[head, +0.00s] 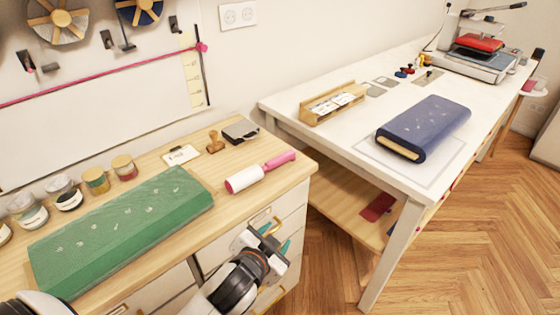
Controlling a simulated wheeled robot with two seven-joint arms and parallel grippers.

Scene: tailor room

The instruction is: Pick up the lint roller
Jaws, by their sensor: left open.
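The lint roller (262,171), with a white roll and a pink handle, lies on the wooden top of the drawer cabinet near its right front edge. Its handle points to the back right. My left gripper (274,236) is open and empty, in front of the cabinet's drawers and below the roller in the picture. It is apart from the roller. My right gripper is not in view.
A green fabric bolt (125,228) lies left of the roller. Behind are a wooden stamp (215,142), a dark ink pad (241,131), a card (181,154) and several jars. A white table (300,138) with a blue bolt (424,127) stands to the right.

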